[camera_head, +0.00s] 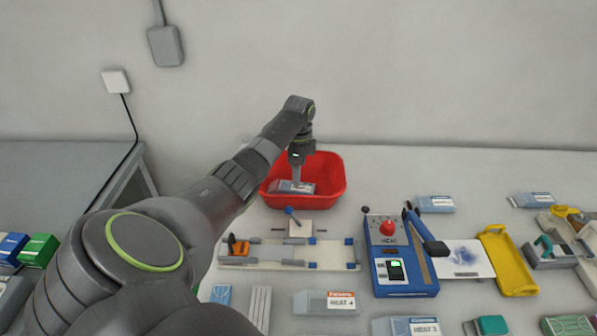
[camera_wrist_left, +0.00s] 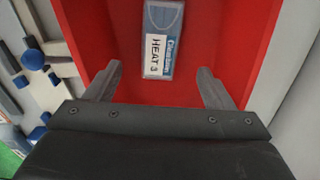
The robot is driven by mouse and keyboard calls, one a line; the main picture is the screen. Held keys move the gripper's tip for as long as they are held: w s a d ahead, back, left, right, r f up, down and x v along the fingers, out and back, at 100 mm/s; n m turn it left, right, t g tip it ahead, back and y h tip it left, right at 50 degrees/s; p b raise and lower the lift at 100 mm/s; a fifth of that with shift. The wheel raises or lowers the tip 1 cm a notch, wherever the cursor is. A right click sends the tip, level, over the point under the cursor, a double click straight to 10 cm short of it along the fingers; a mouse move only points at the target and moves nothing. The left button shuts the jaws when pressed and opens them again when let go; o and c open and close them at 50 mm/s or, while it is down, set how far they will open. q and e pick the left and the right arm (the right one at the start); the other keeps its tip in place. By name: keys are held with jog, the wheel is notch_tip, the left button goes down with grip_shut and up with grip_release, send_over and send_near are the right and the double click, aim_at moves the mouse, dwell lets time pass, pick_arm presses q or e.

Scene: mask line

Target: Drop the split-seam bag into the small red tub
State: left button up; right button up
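The small red tub (camera_head: 331,180) stands at the back of the table, near the wall. A clear bag (camera_head: 292,187) with a blue-and-white label lies inside it. In the left wrist view the bag (camera_wrist_left: 161,40) reads "HEAT 3" and rests on the floor of the red tub (camera_wrist_left: 125,35). I cannot make out a split seam on it. My left gripper (camera_head: 297,180) points down into the tub above the bag. In the wrist view its two fingers (camera_wrist_left: 160,88) are spread wide with nothing between them, apart from the bag. My right gripper is not in view.
A white jig board (camera_head: 330,252) lies in front of the tub. A blue heat sealer (camera_head: 398,262) with a red knob stands right of it, then a yellow tray (camera_head: 508,262).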

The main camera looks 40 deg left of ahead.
pick_arm(q)
notch_tip(320, 180, up, 17)
jog(key=p, duration=0.4)
jog(key=shift+r, duration=0.2)
dwell(0.8)
